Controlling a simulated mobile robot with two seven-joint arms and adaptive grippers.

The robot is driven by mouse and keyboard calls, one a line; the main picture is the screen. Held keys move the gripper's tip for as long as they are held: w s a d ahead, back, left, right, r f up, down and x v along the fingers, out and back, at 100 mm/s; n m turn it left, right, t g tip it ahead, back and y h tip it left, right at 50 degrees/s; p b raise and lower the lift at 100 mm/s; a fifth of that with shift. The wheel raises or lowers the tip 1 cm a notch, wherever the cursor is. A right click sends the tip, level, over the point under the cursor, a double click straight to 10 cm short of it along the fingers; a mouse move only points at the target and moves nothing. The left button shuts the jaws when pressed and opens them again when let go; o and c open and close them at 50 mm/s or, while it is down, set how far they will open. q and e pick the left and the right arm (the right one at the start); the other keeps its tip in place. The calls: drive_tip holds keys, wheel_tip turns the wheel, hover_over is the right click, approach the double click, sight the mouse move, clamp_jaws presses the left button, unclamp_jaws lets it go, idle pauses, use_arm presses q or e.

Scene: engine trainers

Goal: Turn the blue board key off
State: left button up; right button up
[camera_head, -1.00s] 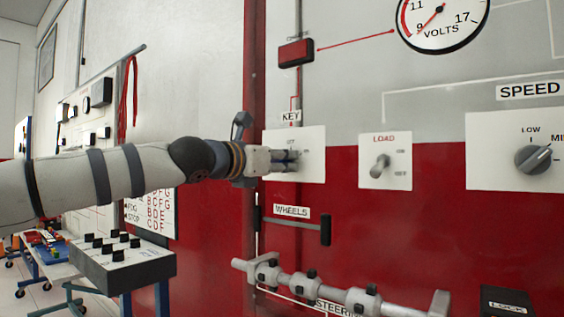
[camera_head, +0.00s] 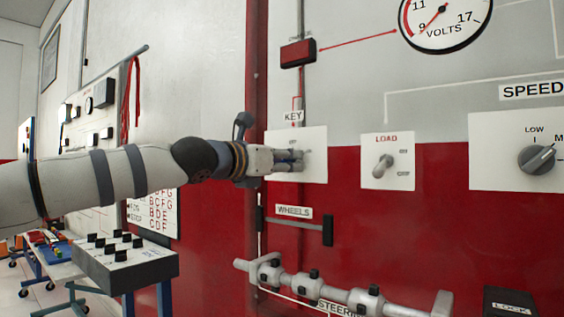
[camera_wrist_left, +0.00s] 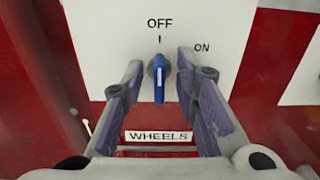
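The blue board key (camera_wrist_left: 159,78) is a small blue knob with a white stripe on a white plate (camera_head: 313,172), under the KEY label (camera_head: 292,116). In the left wrist view the stripe stands upright, in line with the OFF mark (camera_wrist_left: 160,39); the ON mark (camera_wrist_left: 202,47) is to its right. My left gripper (camera_head: 299,159) reaches the plate from the left. In the left wrist view its fingers (camera_wrist_left: 160,66) stand either side of the key with visible gaps, open. In the head view the fingers hide the key. My right gripper is not seen.
A LOAD toggle switch (camera_head: 383,165) is to the right of the key plate, and a SPEED dial (camera_head: 537,159) farther right. Below are the WHEELS lever (camera_head: 327,230) and a grey steering rod (camera_head: 335,293). A black-button console (camera_head: 125,262) stands at lower left.

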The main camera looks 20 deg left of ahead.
use_arm(q)
drive_tip(key=v, duration=1.2)
